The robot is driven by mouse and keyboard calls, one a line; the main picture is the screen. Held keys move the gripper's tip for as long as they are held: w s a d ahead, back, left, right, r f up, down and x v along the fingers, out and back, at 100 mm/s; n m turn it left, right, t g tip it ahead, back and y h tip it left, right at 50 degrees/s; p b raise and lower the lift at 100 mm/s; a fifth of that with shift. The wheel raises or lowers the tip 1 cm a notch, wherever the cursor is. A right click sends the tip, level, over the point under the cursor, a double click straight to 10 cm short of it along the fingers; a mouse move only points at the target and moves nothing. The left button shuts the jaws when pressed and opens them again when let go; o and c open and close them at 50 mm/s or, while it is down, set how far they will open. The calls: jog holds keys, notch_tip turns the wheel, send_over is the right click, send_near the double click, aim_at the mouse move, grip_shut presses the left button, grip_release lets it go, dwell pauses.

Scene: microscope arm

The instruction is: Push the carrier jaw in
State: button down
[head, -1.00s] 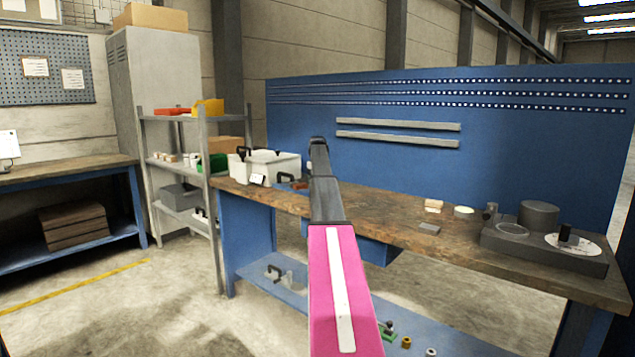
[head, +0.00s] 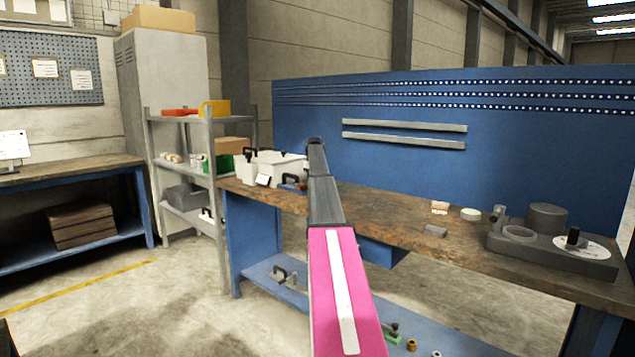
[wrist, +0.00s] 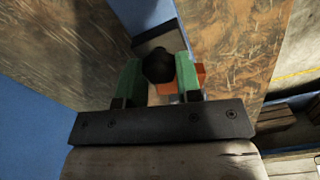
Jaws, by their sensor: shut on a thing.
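In the wrist view, my gripper (wrist: 158,88) has two green fingers on a dark bar, close around a black round-ended part (wrist: 158,65). An orange piece (wrist: 200,75) shows beside and behind the right finger. A dark grey block (wrist: 157,38) lies just beyond the fingertips. In the head view, my pink and grey arm hides the gripper. A small blue and orange item with a black handle (head: 290,183) stands on the bench left of my arm. I cannot tell which part is the carrier jaw.
The wooden bench (head: 390,215) has a white case (head: 275,167) at its left end. A grey instrument base with a knobbed white disc (head: 580,245) stands at its right end. A blue panel (head: 540,150) rises behind. A grey shelf rack (head: 212,190) stands left.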

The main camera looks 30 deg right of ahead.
jog(key=c, duration=0.8)
grip_release()
jog(key=shift+r, duration=0.1)
notch_tip(320, 180, up, 11)
jog(key=shift+f, duration=0.15)
